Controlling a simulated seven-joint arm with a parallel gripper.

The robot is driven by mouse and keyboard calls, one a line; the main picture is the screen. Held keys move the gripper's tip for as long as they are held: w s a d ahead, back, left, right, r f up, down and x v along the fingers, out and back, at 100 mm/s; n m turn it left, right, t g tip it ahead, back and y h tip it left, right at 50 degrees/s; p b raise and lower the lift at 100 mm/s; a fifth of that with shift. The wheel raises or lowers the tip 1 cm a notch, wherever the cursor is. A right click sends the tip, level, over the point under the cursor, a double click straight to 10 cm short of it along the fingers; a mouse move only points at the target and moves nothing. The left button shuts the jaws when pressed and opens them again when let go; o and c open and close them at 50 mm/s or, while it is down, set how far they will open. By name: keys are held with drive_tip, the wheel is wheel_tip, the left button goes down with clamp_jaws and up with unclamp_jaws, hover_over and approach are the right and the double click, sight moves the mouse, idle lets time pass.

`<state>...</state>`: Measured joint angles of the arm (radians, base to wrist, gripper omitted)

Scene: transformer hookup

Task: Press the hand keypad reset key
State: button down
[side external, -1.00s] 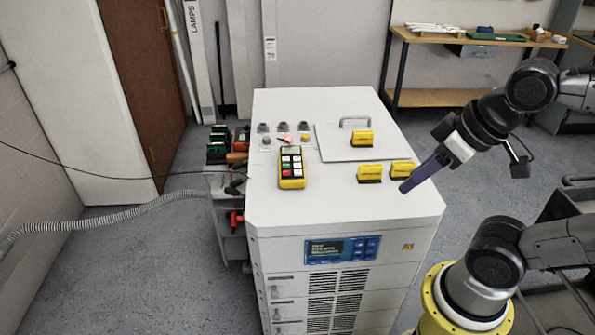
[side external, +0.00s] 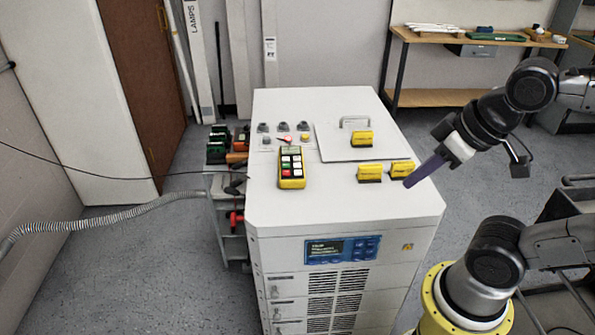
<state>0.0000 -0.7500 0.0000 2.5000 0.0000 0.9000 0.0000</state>
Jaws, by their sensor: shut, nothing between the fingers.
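The hand keypad (side external: 291,168) is a yellow handset with a small display at its top and several red, white and green keys. It lies on the left part of the white cabinet's top (side external: 320,205). I cannot read its key labels, so I cannot tell which is the reset key. My gripper (side external: 408,184) has purple fingers, shut and empty. It points down and to the left over the right edge of the cabinet top, well right of the keypad and beside the yellow blocks.
Yellow blocks stand on the cabinet top: one (side external: 370,173) left of my gripper, one (side external: 402,168) behind it, and one (side external: 361,139) on a plate with a handle (side external: 354,120). Grey connectors (side external: 283,127) line the back left. The top between keypad and front edge is clear.

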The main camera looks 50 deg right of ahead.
drive_tip(key=shift+w, duration=0.1)
idle(0.8)
drive_tip(key=w+d+r+n+t+h, duration=0.1)
drive_tip(key=w+d+r+t, duration=0.15)
drive_tip(key=w, duration=0.35)
drive_tip(key=w+d+r+n+t+h, duration=0.1)
drive_tip(key=w+r+t, duration=0.1)
drive_tip(key=w+r, duration=0.25)
drive_tip(key=n+y, duration=0.2)
drive_tip(key=n, duration=0.4)
hover_over(302, 173)
wheel_tip(302, 173, down, 14)
drive_tip(key=shift+g, duration=0.45)
drive_tip(key=shift+f, duration=0.1)
drive_tip(key=shift+f, duration=4.25)
drive_tip(key=shift+f, duration=0.2)
